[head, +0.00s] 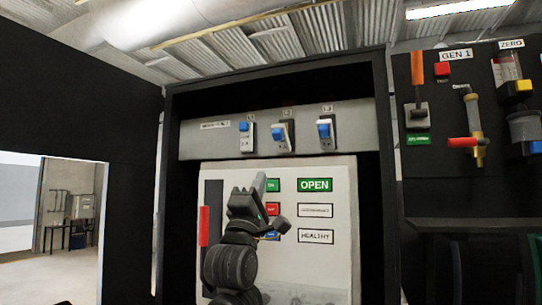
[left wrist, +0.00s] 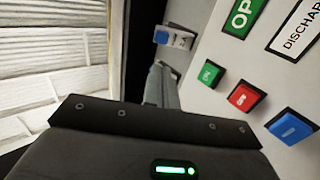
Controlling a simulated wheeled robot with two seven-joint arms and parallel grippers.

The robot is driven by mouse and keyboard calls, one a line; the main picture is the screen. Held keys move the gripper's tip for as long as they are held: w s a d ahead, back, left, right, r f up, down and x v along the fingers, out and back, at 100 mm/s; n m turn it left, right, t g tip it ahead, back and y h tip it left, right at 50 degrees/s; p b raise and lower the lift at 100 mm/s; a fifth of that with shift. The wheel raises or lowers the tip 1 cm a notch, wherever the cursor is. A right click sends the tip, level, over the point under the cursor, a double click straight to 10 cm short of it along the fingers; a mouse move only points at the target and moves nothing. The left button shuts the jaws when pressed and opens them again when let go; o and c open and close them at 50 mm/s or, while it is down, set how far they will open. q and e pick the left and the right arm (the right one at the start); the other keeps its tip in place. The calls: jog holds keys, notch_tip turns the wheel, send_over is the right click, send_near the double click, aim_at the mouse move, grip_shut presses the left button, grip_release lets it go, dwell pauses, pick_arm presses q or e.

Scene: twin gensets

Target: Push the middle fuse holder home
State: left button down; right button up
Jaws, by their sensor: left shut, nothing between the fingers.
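The middle fuse holder (head: 280,129), blue and white under the L2 label, sits on the grey strip at the top of the cabinet. It looks slightly tilted; how far it stands out is hard to tell. The left fuse holder (head: 245,128) and right fuse holder (head: 324,130) flank it under L1 and L3. My left gripper (head: 260,182) is shut and empty, below the strip and in front of the white panel, apart from the holders.
The white panel (head: 335,265) carries green, red and blue buttons and an OPEN sign (head: 314,185). A red handle (head: 204,226) is on its left. The GEN 1 board (head: 436,180) with levers and a valve stands at right. Black cabinet walls frame the recess.

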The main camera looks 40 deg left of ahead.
pick_arm(q)
jog(key=p, duration=0.8)
send_near(276, 131)
jog(key=x, duration=0.5)
jog(key=shift+w+a+f, duration=0.2)
jog(key=shift+w+f, duration=0.1)
jog(key=shift+w, duration=0.15)
jog(key=shift+w+a+r+p, duration=0.15)
jog(key=shift+w+r+p, duration=0.1)
jog(key=shift+w+p, duration=0.1)
jog(key=shift+s+r, duration=0.1)
jog(key=shift+r, duration=0.05)
jog(key=shift+r+b, duration=0.55)
jog(key=shift+r, duration=0.45)
jog(key=r, duration=0.2)
jog(key=w+r, duration=0.1)
jog(key=r, duration=0.1)
jog(key=shift+w+a+b, duration=0.2)
jog(key=shift+w+b, duration=0.05)
jog(key=shift+b, duration=0.1)
jog(key=shift+x, duration=1.5)
jog(key=shift+w+f, duration=0.1)
jog(key=shift+w, duration=0.05)
